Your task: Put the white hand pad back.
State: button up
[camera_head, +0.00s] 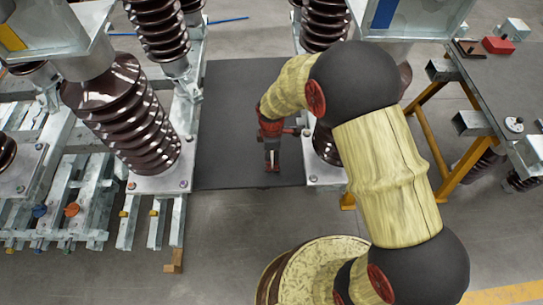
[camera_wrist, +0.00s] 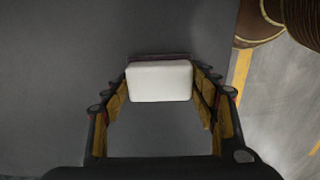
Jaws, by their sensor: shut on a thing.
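The white hand pad (camera_wrist: 159,81) sits between the two fingers of my gripper (camera_wrist: 160,90) in the wrist view. It looks like a small white block with rounded edges, and a thin dark reddish-brown strip shows along its far side. Both fingers reach its sides, and my gripper is shut on it. In the head view my gripper (camera_head: 271,166) points down over a dark grey panel (camera_head: 225,125), near its front edge. The white pad cannot be made out in the head view. How far it is above the panel is unclear.
Brown ribbed insulators (camera_head: 125,115) on metal frames stand left of the panel, with more at the right behind my arm. A grey table (camera_head: 500,85) on yellow legs at the right carries a red box (camera_head: 497,45) and small parts. Open floor (camera_head: 225,240) lies in front.

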aim_at(272, 156)
jog(key=o, duration=1.1)
jog(key=shift+f, duration=0.15)
notch_tip(272, 156, up, 12)
jog(key=p, duration=0.3)
jog(key=shift+p, duration=0.35)
jog(key=shift+s, duration=0.1)
